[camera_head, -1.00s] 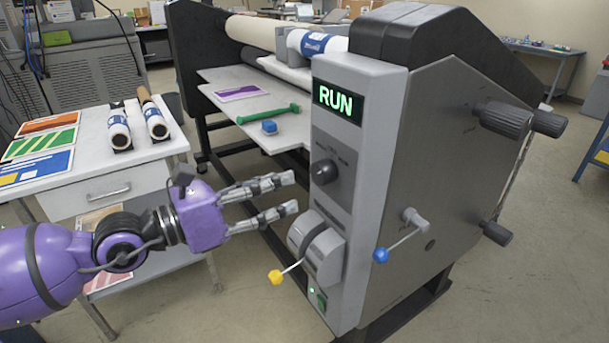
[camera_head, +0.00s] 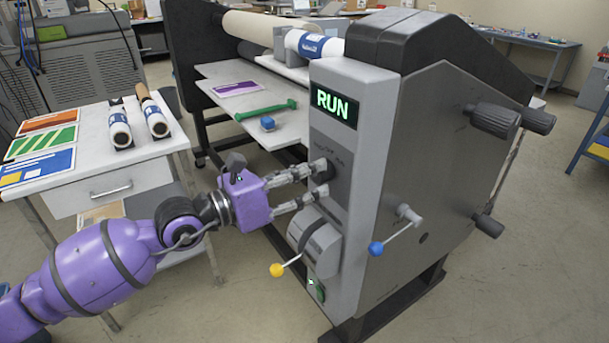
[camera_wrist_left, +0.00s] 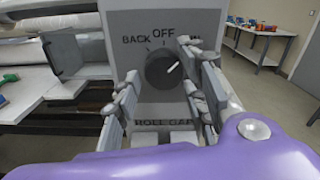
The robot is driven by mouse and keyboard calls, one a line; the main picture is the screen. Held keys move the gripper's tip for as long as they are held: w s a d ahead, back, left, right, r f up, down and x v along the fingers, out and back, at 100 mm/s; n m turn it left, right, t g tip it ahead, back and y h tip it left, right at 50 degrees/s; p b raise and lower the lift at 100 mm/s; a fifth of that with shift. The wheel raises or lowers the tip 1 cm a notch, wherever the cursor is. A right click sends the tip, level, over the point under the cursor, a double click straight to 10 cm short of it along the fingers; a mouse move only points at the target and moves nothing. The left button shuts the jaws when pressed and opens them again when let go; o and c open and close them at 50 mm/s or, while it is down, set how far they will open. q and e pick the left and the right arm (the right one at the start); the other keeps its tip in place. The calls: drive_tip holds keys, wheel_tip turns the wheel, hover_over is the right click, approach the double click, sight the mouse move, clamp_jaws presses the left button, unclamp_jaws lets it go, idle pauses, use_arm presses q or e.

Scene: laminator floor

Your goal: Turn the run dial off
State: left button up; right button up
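The run dial is a round black knob on the grey panel of the laminator (camera_head: 350,235). In the left wrist view the dial (camera_wrist_left: 160,72) sits under the words BACK and OFF and a partly hidden third label. Its white pointer aims up and right, past OFF towards that label. The display (camera_head: 334,104) above reads RUN in green. My purple left gripper (camera_head: 322,182) is open, its fingers reaching to the panel. In the wrist view its fingers stand either side of the dial; I cannot tell whether they touch it. In the head view they partly hide the dial. My right gripper is out of view.
A yellow-knobbed lever (camera_head: 277,270) and a green-lit switch (camera_head: 317,290) sit below the dial. A blue-knobbed crank (camera_head: 376,248) juts from the machine's side. A white table (camera_head: 150,145) with prints and rolls stands at the left. Floor is open at the right.

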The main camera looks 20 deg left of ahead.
use_arm(q)
drive_tip(key=c, duration=0.7)
drive_tip(key=n+p, duration=0.2)
drive_tip(key=n, duration=0.2)
drive_tip(key=n+p, duration=0.3)
drive_tip(key=n, duration=0.1)
drive_tip(key=shift+s+d+f, duration=0.1)
drive_tip(key=shift+f, duration=0.05)
drive_tip(key=shift+f+n, duration=0.15)
drive_tip(key=shift+n, duration=0.25)
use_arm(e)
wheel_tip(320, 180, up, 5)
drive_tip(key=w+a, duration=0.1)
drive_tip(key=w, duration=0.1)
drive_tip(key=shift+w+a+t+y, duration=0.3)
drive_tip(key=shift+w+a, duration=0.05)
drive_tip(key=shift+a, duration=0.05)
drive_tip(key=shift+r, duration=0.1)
use_arm(q)
drive_tip(key=shift+f, duration=0.1)
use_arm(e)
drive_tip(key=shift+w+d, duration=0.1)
use_arm(q)
drive_tip(key=o, duration=1.1)
drive_tip(key=shift+c, duration=0.2)
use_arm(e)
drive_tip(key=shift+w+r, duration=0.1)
